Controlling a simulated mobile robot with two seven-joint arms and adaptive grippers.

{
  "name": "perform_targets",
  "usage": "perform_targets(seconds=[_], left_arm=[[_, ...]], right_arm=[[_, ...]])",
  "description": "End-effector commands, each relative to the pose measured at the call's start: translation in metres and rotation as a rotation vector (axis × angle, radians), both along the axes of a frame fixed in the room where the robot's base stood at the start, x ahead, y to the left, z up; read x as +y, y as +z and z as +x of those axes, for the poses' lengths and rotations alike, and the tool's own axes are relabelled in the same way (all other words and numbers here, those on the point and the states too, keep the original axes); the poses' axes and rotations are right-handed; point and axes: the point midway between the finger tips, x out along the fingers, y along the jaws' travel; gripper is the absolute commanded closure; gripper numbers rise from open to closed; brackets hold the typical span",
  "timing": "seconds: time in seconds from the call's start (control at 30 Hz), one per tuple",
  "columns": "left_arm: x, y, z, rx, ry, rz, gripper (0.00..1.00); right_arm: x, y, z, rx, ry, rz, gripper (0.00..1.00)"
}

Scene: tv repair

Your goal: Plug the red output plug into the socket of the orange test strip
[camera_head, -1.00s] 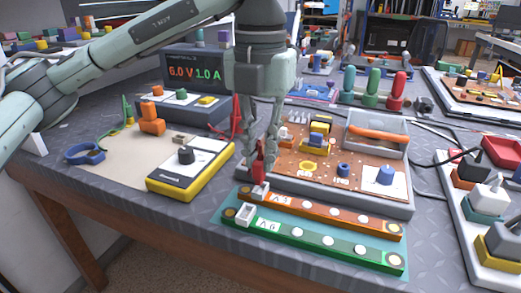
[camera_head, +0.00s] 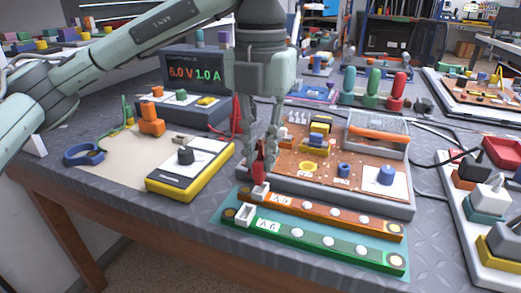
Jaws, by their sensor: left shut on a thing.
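My left gripper (camera_head: 258,160) reaches down from the top of the head view and is shut on the red output plug (camera_head: 258,174). The plug points down, directly at the white socket (camera_head: 259,191) on the left end of the orange test strip (camera_head: 325,214). I cannot tell whether the plug's tip touches the socket or is just above it. The orange strip lies behind the green strip (camera_head: 322,243), which has its own white socket (camera_head: 244,214) at the left. My right gripper is not in view.
The circuit board tray (camera_head: 320,189) stands right behind the strips. A power supply (camera_head: 197,75) reading 6.0 V 1.0 A is at the back left. A yellow-edged meter (camera_head: 205,176) lies left of the gripper. A white tray (camera_head: 462,232) is at the right.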

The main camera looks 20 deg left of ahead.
Motion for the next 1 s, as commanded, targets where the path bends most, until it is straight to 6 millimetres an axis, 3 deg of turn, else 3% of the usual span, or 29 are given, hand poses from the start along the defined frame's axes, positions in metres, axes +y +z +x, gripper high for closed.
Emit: perform_targets(seconds=[1.0], left_arm=[[0.0, -0.011, 0.0, 0.0, 0.0, 0.0, 1.0]], right_arm=[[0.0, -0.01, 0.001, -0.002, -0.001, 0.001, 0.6]])
